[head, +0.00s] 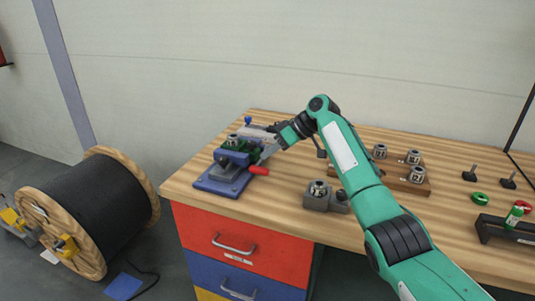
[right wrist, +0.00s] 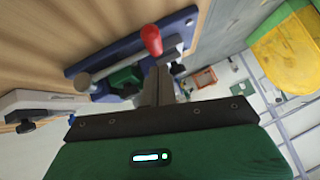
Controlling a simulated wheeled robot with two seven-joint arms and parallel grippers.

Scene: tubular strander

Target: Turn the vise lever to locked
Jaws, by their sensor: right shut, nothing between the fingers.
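The vise (head: 231,160) is a small blue and green device on a blue base, at the left end of the wooden workbench. Its lever has a red grip (head: 258,170) that points to the right in the head view. In the right wrist view the red grip (right wrist: 151,40) stands just beyond my fingertips, with the blue base (right wrist: 95,62) behind it. My right gripper (head: 268,151) is shut and empty, close beside the vise. I cannot tell whether its fingers touch the lever. My left gripper is not in view.
A grey metal block (head: 325,196) sits on the bench right of the vise. A wooden board (head: 400,178) with metal collets lies farther right. Coloured drawers (head: 240,245) are under the bench. A large cable reel (head: 95,210) stands on the floor at left.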

